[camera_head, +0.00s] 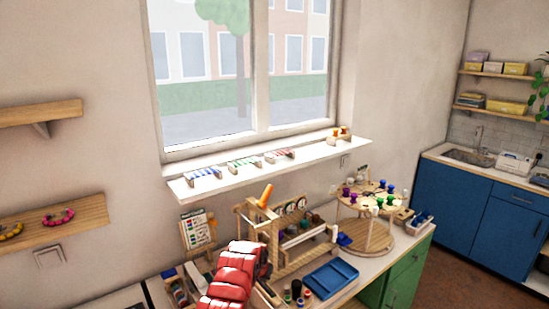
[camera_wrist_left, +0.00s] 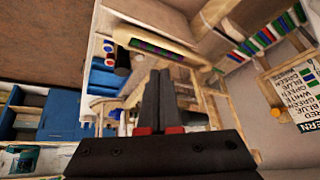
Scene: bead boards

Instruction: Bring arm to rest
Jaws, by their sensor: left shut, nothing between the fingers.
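My left arm (camera_head: 232,275), red and segmented, rises from the bottom of the head view in front of the workbench. Its gripper is mostly hidden there behind the arm and beside the wooden frame (camera_head: 262,228). In the left wrist view the two dark fingers of my left gripper (camera_wrist_left: 158,78) lie close together, shut and empty. They point toward the wooden frame, which is tilted in that view. My right gripper is in neither view.
A blue tray (camera_head: 331,278) and small coloured pieces lie on the bench right of my arm. A round wooden stand (camera_head: 366,238) with coloured knobs is further right. A pattern card (camera_head: 197,228) stands behind. A white window ledge (camera_head: 270,170) holds bead racks above the bench.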

